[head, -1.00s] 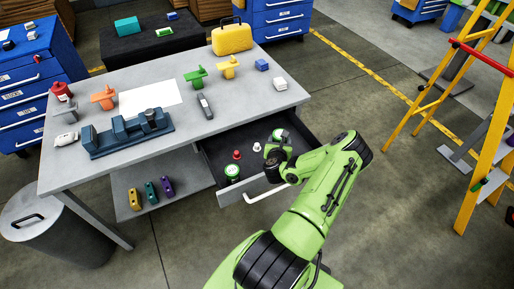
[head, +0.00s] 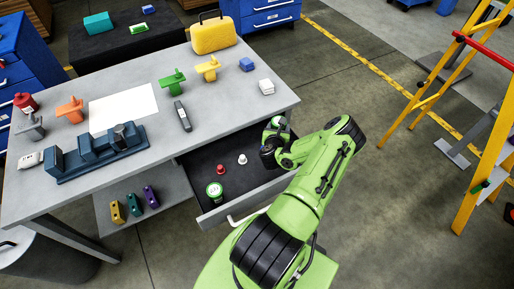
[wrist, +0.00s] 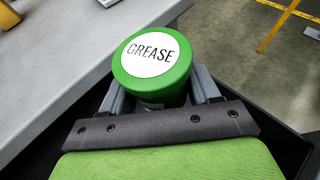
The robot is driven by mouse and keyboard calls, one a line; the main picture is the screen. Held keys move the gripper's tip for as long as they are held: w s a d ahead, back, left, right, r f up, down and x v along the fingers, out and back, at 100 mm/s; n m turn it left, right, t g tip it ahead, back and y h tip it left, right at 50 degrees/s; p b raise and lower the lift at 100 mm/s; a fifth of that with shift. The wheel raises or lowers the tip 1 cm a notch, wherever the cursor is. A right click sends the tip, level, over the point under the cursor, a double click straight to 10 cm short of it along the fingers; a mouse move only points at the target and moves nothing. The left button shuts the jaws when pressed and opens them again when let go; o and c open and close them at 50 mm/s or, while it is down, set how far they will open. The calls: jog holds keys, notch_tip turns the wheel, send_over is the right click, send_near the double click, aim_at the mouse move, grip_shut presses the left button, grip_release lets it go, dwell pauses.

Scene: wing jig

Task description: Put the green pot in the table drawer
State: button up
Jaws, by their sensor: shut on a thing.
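A green pot with a white lid label reading GREASE (wrist: 151,54) is between the two fingers of my gripper (wrist: 160,95) in the wrist view. In the head view my gripper (head: 272,144) is at the right part of the open drawer (head: 231,171). The held pot's green and white top (head: 279,123) shows just beyond it. I cannot tell whether the pot touches the drawer floor. The grey table (head: 222,115) has its dark-lined drawer pulled out towards me.
Inside the drawer are another green and white round container (head: 214,190), a red piece (head: 220,169) and a white piece (head: 242,159). A blue fixture (head: 100,152), coloured parts and a yellow case (head: 213,32) stand on the table. A yellow ladder (head: 440,90) stands at right.

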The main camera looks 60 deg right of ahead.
jog(key=f, duration=0.2)
jog(key=f+b, duration=0.1)
jog(key=f, duration=0.2)
jog(key=f+b, duration=0.1)
jog(key=f, duration=0.1)
jog(key=shift+a+f, duration=0.25)
jog(key=shift+f, duration=0.1)
jog(key=shift+s, duration=0.1)
jog(key=shift+f+b, duration=0.65)
jog(key=shift+b, duration=0.1)
jog(key=o, duration=1.2)
jog(key=shift+s+a+f, duration=0.1)
jog(key=shift+a, duration=0.05)
jog(key=shift+c, duration=0.2)
